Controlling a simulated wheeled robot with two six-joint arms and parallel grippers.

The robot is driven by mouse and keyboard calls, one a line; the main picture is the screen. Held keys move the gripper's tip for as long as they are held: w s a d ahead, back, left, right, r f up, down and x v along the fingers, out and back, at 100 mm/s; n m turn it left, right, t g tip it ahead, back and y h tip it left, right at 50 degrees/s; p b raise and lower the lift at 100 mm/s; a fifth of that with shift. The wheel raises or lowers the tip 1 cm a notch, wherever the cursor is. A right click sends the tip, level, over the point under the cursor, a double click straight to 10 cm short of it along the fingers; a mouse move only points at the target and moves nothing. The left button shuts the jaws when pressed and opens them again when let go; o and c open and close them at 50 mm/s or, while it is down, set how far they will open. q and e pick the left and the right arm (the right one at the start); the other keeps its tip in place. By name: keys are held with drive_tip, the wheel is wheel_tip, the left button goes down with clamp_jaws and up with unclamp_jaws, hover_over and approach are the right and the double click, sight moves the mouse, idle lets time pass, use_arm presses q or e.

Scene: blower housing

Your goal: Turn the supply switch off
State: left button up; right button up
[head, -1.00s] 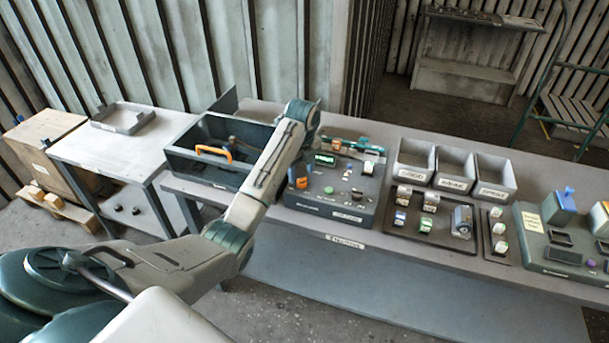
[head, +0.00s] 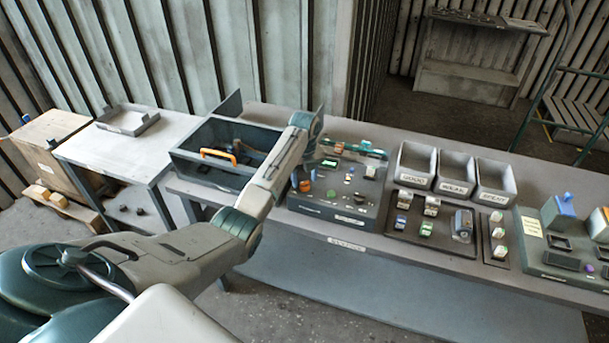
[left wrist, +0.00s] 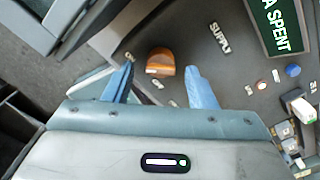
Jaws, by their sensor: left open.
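The supply switch is an orange-brown knob with a pale mark on its front edge. It shows in the left wrist view (left wrist: 161,60), beside the printed word SUPPLY, and in the head view (head: 305,186) at the left of the dark control panel (head: 325,208). My left gripper is open; its two blue fingers show in the left wrist view (left wrist: 160,74), one on each side of the knob's near edge. I cannot tell whether they touch it. In the head view, my left arm partly covers the panel's left side. My right gripper is not in view.
A green display (left wrist: 282,24) reading "A SPENT" and small buttons and switches (left wrist: 298,108) sit right of the knob. A dark bin with an orange-handled tool (head: 217,155) stands left of the panel. Three grey bins (head: 455,172) stand to the right.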

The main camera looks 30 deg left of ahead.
use_arm(q)
drive_tip(key=shift+f, duration=0.45)
drive_tip(key=c, duration=1)
drive_tip(key=shift+o, duration=0.2)
